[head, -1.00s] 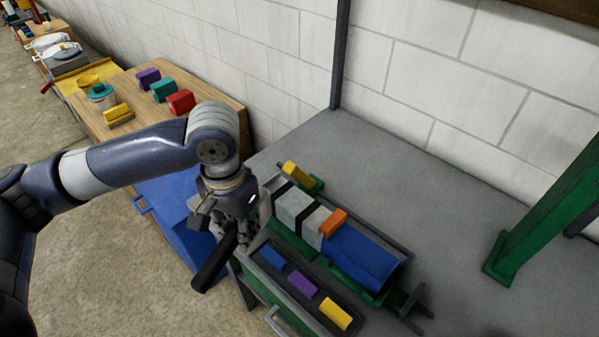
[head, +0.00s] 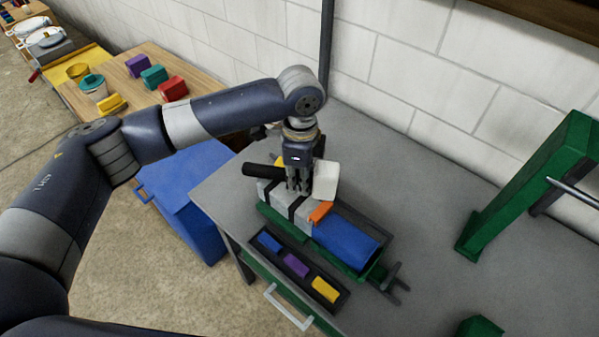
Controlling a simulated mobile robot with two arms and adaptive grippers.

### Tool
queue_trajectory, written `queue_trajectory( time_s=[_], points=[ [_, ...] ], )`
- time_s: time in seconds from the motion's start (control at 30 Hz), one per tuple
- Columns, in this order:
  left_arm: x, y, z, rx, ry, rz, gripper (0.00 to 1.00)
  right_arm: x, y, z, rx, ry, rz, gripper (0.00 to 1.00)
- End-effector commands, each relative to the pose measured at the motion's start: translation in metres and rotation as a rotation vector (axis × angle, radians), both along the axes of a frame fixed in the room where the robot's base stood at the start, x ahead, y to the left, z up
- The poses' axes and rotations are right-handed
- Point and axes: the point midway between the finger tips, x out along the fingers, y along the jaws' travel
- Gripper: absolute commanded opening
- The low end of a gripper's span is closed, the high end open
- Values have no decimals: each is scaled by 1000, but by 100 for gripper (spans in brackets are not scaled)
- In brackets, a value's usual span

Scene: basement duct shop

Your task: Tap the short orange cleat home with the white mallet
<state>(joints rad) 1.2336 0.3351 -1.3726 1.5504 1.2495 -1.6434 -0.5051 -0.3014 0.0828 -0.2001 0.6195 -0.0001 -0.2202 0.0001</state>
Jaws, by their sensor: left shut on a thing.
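The short orange cleat (head: 320,212) sits across the joint between the grey duct section (head: 277,199) and the blue duct section (head: 346,240), which lie in a green cradle. My left gripper (head: 299,190) is shut on the mallet's black handle (head: 260,170), whose free end sticks out to the left. The white mallet head (head: 325,180) is on the gripper's right, just behind and above the orange cleat. I cannot tell whether the head touches it. My right gripper is not in view.
A dark tray in front holds a blue cleat (head: 269,242), a purple cleat (head: 296,264) and a yellow cleat (head: 325,289). A green post (head: 525,185) stands at right. The grey bench (head: 400,165) is clear behind the duct.

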Motion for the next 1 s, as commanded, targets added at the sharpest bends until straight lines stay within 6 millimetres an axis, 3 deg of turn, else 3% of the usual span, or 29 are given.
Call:
queue_trajectory(
  time_s=[0.53, 1.0],
  points=[
    [0, 0, -46, -1, -2, 0, 0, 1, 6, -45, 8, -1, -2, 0],
    [0, 0, -48, -1, -1, 0, 0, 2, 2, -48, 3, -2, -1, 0]
  ],
)
